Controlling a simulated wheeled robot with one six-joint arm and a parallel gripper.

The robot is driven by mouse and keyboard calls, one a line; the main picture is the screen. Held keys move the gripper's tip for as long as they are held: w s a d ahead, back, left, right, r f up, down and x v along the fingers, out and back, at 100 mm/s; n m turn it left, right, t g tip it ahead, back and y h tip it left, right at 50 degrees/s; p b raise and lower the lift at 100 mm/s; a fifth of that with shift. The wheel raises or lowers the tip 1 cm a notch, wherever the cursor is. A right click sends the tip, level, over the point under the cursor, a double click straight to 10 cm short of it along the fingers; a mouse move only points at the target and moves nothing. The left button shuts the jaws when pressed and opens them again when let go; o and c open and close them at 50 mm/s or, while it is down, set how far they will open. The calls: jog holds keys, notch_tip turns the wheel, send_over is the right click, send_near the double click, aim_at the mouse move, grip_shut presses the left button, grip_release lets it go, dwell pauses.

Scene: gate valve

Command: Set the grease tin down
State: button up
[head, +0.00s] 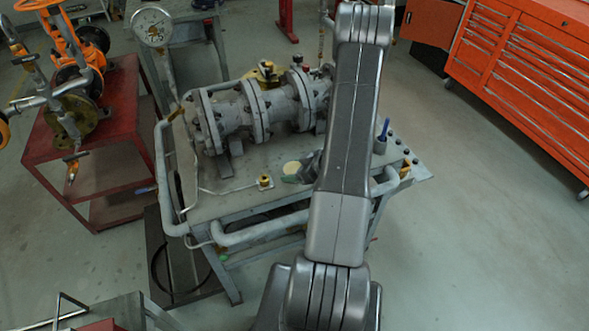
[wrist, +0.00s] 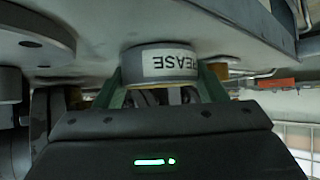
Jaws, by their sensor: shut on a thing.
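The grease tin (wrist: 165,61) is a short grey cylinder with a white label; the letters "EASE" show in the wrist view. That view looks upside down, with the grey bench top (wrist: 110,30) above the tin. My gripper (wrist: 164,74) is shut on the tin, a green finger on each side. The tin is at or very close to the bench surface; I cannot tell if it touches. In the head view a pale round disc (head: 291,168), apparently the tin's top, shows beside my gripper, which my arm partly hides.
A flanged grey valve pipe (head: 240,112) lies along the back of the bench. A small brass fitting (head: 264,181) stands left of the disc and a blue-handled tool in a cup (head: 382,135) right of my arm. A pipe rail (head: 262,230) runs along the front.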

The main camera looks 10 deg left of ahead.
jog(key=shift+f, duration=0.2)
jog(key=o, duration=1.1)
jog(key=shift+r, duration=0.1)
jog(key=shift+r, duration=0.15)
jog(key=v, duration=1.2)
